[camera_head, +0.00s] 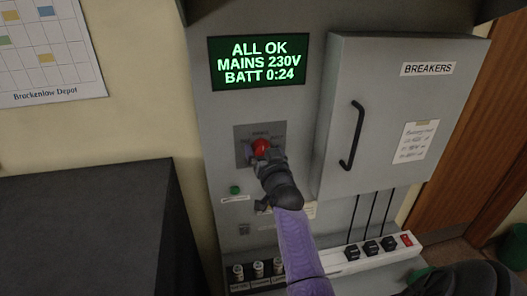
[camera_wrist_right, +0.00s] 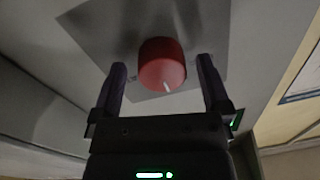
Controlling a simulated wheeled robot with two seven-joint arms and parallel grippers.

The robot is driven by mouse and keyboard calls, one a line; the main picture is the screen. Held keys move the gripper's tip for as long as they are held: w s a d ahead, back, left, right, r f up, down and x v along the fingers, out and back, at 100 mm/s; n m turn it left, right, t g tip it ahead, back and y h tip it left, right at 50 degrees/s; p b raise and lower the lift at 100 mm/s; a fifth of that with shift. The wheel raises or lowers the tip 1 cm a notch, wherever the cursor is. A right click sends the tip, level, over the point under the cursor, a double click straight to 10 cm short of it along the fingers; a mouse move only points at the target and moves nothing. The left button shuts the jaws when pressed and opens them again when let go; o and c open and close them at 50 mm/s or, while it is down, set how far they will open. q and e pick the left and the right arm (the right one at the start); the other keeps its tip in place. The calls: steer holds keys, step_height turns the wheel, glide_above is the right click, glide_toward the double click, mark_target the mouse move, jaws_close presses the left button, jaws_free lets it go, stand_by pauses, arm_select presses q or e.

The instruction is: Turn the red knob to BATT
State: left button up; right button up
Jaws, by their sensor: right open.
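The red knob (camera_head: 261,146) sits on a grey square plate (camera_head: 243,133) on the cabinet front, below the green-lettered display. In the right wrist view the knob (camera_wrist_right: 162,62) shows a short white mark on its edge nearest my gripper. Lettering above the knob is too small to read surely. My right gripper (camera_head: 260,154) is open, with its fingertips (camera_wrist_right: 161,65) on either side of the knob and a visible gap at each side. Whether the fingers reach fully around it I cannot tell. My left gripper is not in view.
The display (camera_head: 258,62) reads ALL OK, MAINS 230V, BATT 0:24. A breaker box (camera_head: 390,90) with a black handle (camera_head: 352,136) juts out to the right. A green button (camera_head: 235,190) is below left. A power strip (camera_head: 337,262) and fuses (camera_head: 258,269) lie below.

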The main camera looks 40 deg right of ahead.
steer(key=shift+w, duration=0.1)
steer(key=shift+c, duration=0.2)
steer(key=c, duration=1.2)
steer(key=shift+c, duration=0.2)
steer(key=shift+m, duration=0.3)
steer(key=m, duration=0.5)
steer(key=shift+m+p, duration=0.3)
steer(key=shift+p, duration=0.05)
steer(key=m, duration=0.6)
steer(key=shift+f+h, duration=0.1)
steer(key=shift+h, duration=0.2)
